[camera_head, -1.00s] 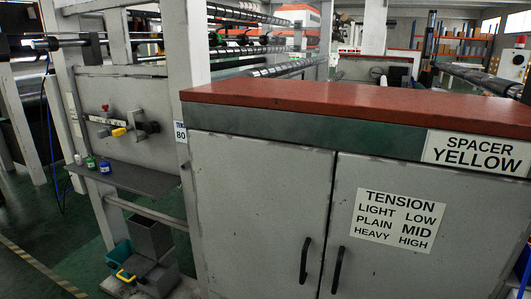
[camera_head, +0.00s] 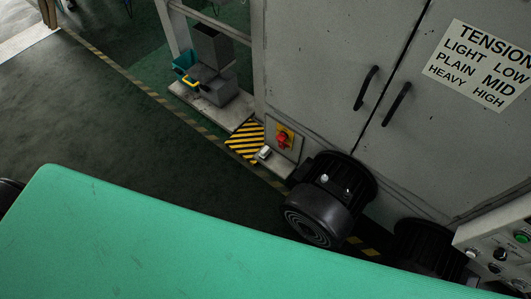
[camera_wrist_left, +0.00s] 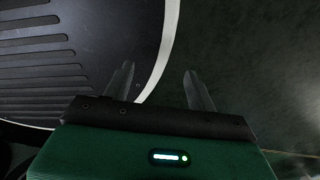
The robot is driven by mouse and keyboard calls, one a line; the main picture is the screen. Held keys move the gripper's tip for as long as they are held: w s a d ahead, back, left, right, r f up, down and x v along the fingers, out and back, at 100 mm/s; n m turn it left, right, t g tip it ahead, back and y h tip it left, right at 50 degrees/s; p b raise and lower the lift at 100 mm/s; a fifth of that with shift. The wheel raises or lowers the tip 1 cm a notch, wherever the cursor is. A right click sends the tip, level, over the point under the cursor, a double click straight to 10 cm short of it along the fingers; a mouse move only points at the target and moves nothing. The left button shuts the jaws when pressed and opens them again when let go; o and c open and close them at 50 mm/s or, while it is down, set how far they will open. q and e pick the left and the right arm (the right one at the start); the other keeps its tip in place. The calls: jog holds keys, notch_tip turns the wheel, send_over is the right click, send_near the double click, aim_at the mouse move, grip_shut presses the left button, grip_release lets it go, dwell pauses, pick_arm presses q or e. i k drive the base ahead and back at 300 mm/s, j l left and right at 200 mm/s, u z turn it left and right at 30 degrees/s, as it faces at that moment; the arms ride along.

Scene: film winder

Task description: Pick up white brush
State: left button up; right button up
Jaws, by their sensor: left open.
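I cannot make out a white brush for certain in any view. In the head view, a small whitish object (camera_head: 263,152) sits by the striped plate at the foot of the grey cabinet; it is too small to identify. In the left wrist view, my left gripper (camera_wrist_left: 158,82) is open, with nothing between its fingers. Dark floor and a dark ribbed surface with a pale rim lie behind the fingers. Neither gripper shows in the head view, and my right gripper is in no view.
A scratched teal surface (camera_head: 160,245) fills the lower foreground. Beyond it are the grey cabinet (camera_head: 320,75), a black motor (camera_head: 338,190), a red switch (camera_head: 283,140), grey bins (camera_head: 213,85) and a control panel (camera_head: 500,250) at right. Open floor (camera_head: 75,120) lies at left.

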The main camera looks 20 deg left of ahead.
aim_at(267, 151)
jog(key=j+z, duration=0.2)
jog(key=z, duration=1.4)
jog(key=k+j, duration=0.15)
jog(key=k, duration=0.3)
jog(key=k+j, duration=0.15)
jog(key=k, duration=0.3)
jog(key=k+j, duration=0.1)
jog(key=k, duration=0.35)
